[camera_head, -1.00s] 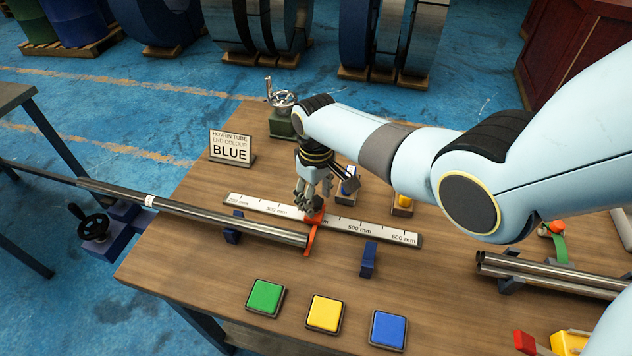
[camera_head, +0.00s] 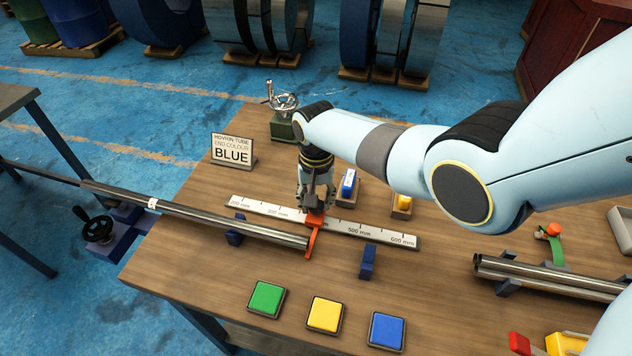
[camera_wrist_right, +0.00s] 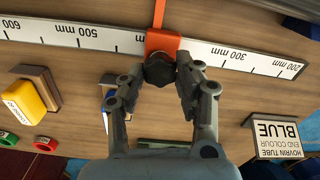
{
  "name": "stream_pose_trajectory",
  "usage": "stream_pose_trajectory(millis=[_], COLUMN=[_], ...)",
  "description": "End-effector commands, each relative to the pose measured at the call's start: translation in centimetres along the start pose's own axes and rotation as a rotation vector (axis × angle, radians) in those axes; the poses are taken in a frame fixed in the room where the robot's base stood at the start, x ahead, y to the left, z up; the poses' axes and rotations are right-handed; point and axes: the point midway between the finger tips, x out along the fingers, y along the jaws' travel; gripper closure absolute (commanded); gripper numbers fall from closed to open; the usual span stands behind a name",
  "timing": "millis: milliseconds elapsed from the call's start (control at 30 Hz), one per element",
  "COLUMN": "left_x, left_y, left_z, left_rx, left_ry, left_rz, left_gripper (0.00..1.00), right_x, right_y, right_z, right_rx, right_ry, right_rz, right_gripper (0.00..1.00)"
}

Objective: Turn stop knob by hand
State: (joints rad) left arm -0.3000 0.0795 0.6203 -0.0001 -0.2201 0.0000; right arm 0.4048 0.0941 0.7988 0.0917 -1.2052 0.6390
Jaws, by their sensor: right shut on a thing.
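The orange stop (camera_head: 313,236) sits across the white ruler (camera_head: 376,231), its arm at the end of the long steel tube (camera_head: 228,221). In the right wrist view the black stop knob (camera_wrist_right: 159,70) shows on the near side of the orange stop (camera_wrist_right: 161,42). My right gripper (camera_head: 316,206) points down at the stop in the head view. Its fingers (camera_wrist_right: 172,82) are shut on the knob, one on each side. My left gripper is in neither view.
Green (camera_head: 266,299), yellow (camera_head: 325,314) and blue (camera_head: 387,330) pads lie at the table's front. A sign reading BLUE (camera_head: 232,150) and a vise-like device with a crank (camera_head: 283,118) stand behind. More tubes (camera_head: 540,276) rest at right.

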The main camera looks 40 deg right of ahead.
Motion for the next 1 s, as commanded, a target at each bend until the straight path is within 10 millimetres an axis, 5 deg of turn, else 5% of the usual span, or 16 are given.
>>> stream_pose_trajectory(millis=[67,100,267,567,1000], left_x=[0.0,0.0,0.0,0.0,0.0], left_y=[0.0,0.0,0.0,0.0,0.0], left_z=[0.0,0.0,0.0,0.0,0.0], left_rx=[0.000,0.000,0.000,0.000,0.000], left_ry=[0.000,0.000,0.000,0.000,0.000], left_rz=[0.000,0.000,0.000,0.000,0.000], left_gripper=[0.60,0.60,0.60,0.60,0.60], right_x=[0.0,0.0,0.0,-0.2,-4.8], right_y=[0.0,0.0,-0.1,-0.1,-0.1], right_z=[0.0,0.0,0.0,0.0,0.0], right_rx=[0.138,0.166,0.158,0.156,0.156], right_ry=[0.000,0.000,0.000,0.000,0.001], right_rz=[0.000,0.000,-0.001,-0.001,-0.002], right_gripper=[0.91,0.65,0.45,0.45,0.45])
